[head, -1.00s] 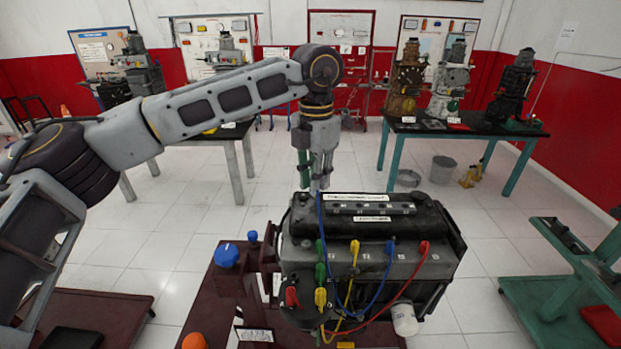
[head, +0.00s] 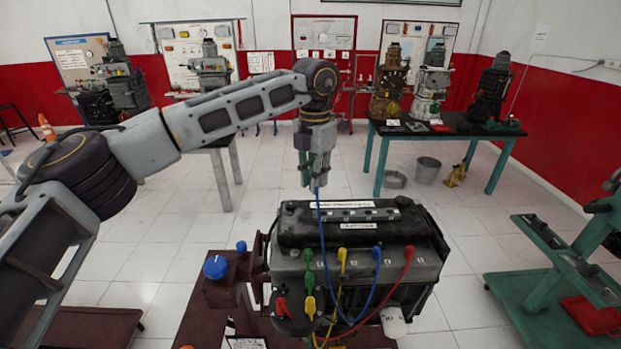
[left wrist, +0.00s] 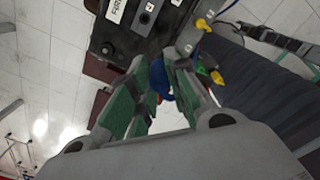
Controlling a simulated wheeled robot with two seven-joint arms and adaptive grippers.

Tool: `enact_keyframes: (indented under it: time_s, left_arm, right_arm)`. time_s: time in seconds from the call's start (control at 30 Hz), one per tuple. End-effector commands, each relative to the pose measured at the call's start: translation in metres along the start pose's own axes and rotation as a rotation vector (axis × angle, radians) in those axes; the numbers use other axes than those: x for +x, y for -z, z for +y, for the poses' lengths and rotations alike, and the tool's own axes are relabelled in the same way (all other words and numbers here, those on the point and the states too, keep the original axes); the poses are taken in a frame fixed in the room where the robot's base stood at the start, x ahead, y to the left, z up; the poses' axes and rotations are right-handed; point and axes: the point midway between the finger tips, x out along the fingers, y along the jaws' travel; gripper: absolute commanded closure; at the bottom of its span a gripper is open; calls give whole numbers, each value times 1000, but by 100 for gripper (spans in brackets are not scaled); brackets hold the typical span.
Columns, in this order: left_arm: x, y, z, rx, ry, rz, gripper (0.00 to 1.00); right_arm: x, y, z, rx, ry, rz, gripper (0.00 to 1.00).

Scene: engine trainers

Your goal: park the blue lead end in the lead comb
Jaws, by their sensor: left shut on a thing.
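My left gripper (head: 317,186) is shut on the blue lead end, above the back of the engine (head: 425,262), left of its middle. In the left wrist view, the blue end (left wrist: 160,82) shows between the green-padded fingers. The blue lead (head: 323,235) runs down from the gripper, loops at the front and rises to a blue boot (head: 377,254) on the engine. A dark bar with numbered positions and white labels (head: 360,214) lies along the engine's top; it may be the lead comb. The held end is apart from it. My right gripper is out of view.
Green, yellow and red leads (head: 408,253) sit along the engine's front, with other ends near the lower left. A blue knob (head: 215,267) stands on the maroon stand at left. A green stand (head: 530,300) is at right. Behind the engine is open floor.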

Motion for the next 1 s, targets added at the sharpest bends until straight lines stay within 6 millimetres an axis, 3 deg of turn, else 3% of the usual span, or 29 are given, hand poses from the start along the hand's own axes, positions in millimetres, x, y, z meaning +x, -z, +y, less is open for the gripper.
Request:
enact_keyframes:
  time_s: [1.0]
  left_arm:
    - [0,-54,13,-1,0,0,99]
  right_arm:
    - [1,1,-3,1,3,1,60]
